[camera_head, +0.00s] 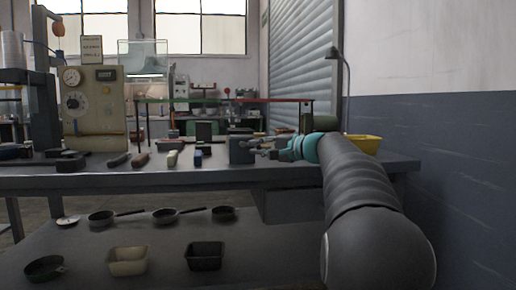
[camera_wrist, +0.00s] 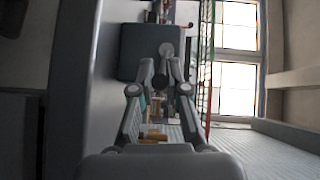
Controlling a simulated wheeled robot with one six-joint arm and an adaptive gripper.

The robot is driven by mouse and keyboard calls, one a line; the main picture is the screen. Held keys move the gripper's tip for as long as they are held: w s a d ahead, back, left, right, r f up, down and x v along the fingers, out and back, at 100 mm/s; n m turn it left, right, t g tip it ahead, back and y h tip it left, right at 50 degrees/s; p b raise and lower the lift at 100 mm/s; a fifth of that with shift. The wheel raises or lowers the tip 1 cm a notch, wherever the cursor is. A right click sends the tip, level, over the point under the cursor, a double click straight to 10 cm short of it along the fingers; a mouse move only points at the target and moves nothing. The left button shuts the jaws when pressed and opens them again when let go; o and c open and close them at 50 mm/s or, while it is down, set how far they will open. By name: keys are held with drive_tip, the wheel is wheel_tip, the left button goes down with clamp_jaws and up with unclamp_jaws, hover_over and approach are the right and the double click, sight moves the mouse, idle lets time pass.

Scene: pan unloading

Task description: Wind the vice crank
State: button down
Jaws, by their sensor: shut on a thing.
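The grey vice (camera_head: 240,149) stands on the workbench, to the left of my gripper (camera_head: 267,151) in the head view. In the wrist view it is a dark block (camera_wrist: 138,52) beyond the fingers. The vice crank's rounded grey end (camera_wrist: 166,48) shows just past my fingertips. My gripper (camera_wrist: 163,66) is shut on the crank, with a finger on each side. In the head view the crank is small and mostly hidden by the gripper, so its angle cannot be told.
The workbench (camera_head: 215,176) carries a row of tools and blocks left of the vice, and a beige machine (camera_head: 93,108). A yellow bin (camera_head: 366,143) and a desk lamp (camera_head: 341,85) stand behind my arm. Several pans lie on the lower surface in front. A wall bounds the right.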

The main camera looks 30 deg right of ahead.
sight(245, 144)
drive_tip(key=shift+r, duration=0.15)
drive_tip(key=r+n+g+h+p, duration=0.1)
drive_tip(key=n+p, duration=0.1)
drive_tip(key=p, duration=0.2)
drive_tip(key=shift+a+r+g+h, duration=0.1)
drive_tip(key=shift+r+g+h, duration=0.2)
drive_tip(key=shift+r+g, duration=0.1)
drive_tip(key=n+g+h+p, duration=0.1)
drive_tip(key=r+n+h+p, duration=0.1)
drive_tip(key=p, duration=0.1)
drive_tip(key=shift+w+a+r+g+h, duration=0.1)
drive_tip(key=shift+w+a+g+h, duration=0.05)
drive_tip(key=shift+a+g+h, duration=0.25)
drive_tip(key=n+g+h, duration=0.1)
drive_tip(key=h, duration=0.1)
drive_tip(key=a+r+n+h+p, duration=0.1)
drive_tip(key=h, duration=0.1)
drive_tip(key=shift+w+a+n+g, duration=0.2)
drive_tip(key=shift+n+g, duration=0.2)
drive_tip(key=h, duration=0.1)
drive_tip(key=a+n+g+h, duration=0.1)
drive_tip(key=shift+w+a+r+n+h, duration=0.1)
drive_tip(key=shift+w+n+h, duration=0.05)
drive_tip(key=shift+n+h, duration=0.2)
drive_tip(key=shift+w+a+n+h, duration=0.1)
drive_tip(key=shift+a+n+h, duration=0.15)
drive_tip(key=shift+h, duration=0.3)
drive_tip(key=c, duration=1.2)
unclamp_jaws()
drive_tip(key=shift+o, duration=0.2)
